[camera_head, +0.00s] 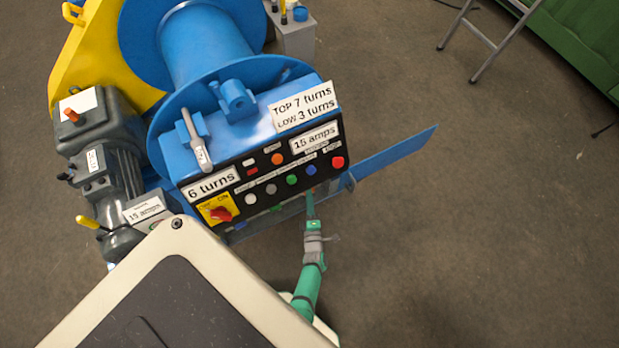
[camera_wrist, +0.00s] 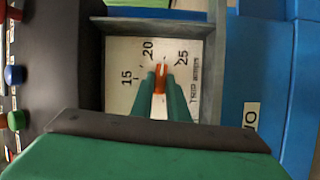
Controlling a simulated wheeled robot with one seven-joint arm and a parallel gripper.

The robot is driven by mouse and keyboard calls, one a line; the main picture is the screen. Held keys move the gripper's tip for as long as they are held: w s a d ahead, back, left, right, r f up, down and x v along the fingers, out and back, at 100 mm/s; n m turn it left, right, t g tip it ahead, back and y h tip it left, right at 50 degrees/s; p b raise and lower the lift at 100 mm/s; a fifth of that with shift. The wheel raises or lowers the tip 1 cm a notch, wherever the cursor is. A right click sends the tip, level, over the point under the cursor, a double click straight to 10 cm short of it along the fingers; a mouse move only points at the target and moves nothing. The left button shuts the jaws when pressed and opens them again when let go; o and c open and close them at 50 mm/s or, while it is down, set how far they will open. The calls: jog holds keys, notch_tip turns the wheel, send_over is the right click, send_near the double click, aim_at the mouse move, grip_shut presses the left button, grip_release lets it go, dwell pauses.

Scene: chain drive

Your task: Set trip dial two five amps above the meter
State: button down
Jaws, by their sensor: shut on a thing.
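The trip dial shows in the wrist view as a white plate (camera_wrist: 120,100) marked 15, 20 and 25, set in a grey recess. Its small orange knob (camera_wrist: 160,80) stands between the green fingertips of my gripper (camera_wrist: 162,88), which is shut on it. The knob's pointed end seems to face between 20 and 25, nearer 20; the fingers partly hide it. In the head view my gripper (camera_head: 311,200) reaches to the lower right edge of the black control panel. A label on the panel (camera_head: 315,138) reads "15 amps", and the lower left box label (camera_head: 145,210) also reads "15 amps".
The panel carries a red button (camera_head: 337,162), a green button (camera_head: 292,180) and a red rotary switch on yellow (camera_head: 221,212). A blue drum (camera_head: 205,45) stands behind it. A blue bar (camera_head: 395,155) sticks out right. Floor at right is clear up to a stepladder (camera_head: 478,38).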

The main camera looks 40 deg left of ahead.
jog(key=n, duration=0.1)
jog(key=n+y, duration=0.1)
jog(key=n, duration=0.1)
jog(key=shift+s+a+f+t, duration=0.15)
jog(key=shift+a+f+t, duration=0.05)
jog(key=shift+t, duration=0.1)
jog(key=shift+f+n+y, duration=0.15)
jog(key=shift+n+y, duration=0.15)
jog(key=shift+n, duration=0.4)
jog(key=shift+d+f+n, duration=0.1)
jog(key=shift+n, duration=0.4)
jog(key=shift+d, duration=0.15)
jog(key=c, duration=1.7)
grip_release()
jog(key=shift+d+t, duration=0.1)
jog(key=shift+t, duration=0.2)
